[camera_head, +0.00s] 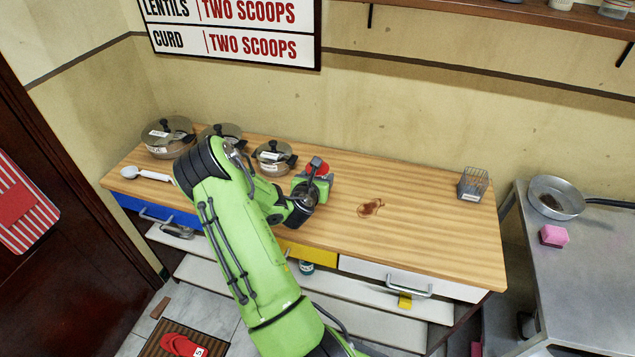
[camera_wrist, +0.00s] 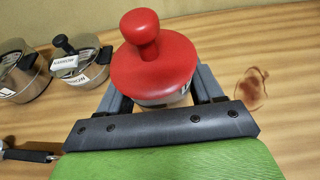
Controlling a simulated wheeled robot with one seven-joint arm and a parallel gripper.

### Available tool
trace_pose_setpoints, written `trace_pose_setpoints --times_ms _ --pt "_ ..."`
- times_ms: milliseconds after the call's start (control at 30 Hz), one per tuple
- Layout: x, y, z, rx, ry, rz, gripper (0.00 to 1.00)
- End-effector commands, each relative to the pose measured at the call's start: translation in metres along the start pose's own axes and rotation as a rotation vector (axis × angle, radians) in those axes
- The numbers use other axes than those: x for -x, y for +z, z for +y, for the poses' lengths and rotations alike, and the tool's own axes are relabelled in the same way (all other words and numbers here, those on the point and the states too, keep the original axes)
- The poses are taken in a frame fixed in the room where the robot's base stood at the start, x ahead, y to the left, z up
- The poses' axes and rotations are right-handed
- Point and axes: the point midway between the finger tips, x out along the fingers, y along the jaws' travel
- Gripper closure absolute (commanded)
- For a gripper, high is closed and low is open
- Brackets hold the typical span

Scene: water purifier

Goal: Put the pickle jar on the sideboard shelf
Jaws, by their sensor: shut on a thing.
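A jar with a red knobbed lid (camera_wrist: 155,68) is between the fingers of my gripper (camera_wrist: 162,93) in the wrist view. Its body is mostly hidden under the lid, and its label cannot be read, so I cannot confirm it is the pickle jar. In the head view the red lid (camera_head: 318,169) shows at my gripper (camera_head: 311,186), over the middle of the wooden sideboard top (camera_head: 430,220). I cannot tell whether the jar touches the top. The sideboard's open lower shelf (camera_head: 365,296) runs below the drawers, partly hidden by my arm.
Several lidded steel pots (camera_head: 168,137) stand at the back left, by a white ladle (camera_head: 130,172). A small jar (camera_head: 306,267) sits under the yellow drawer. A brown stain (camera_head: 370,208) and wire basket (camera_head: 473,184) are to the right. A wall shelf (camera_head: 500,12) hangs above.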

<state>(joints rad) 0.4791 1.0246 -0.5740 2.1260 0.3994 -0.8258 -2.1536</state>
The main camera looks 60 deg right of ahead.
Motion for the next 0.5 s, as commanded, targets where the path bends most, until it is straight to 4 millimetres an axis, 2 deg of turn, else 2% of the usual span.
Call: trace_pose_setpoints --times_ms 33,200,500 --pt "0.003 0.008 0.000 -0.002 0.000 -0.003 0.70" --pt "0.007 0.018 0.000 -0.001 0.000 -0.002 0.70" --pt "0.009 0.023 0.000 0.001 -0.001 -0.002 0.70"
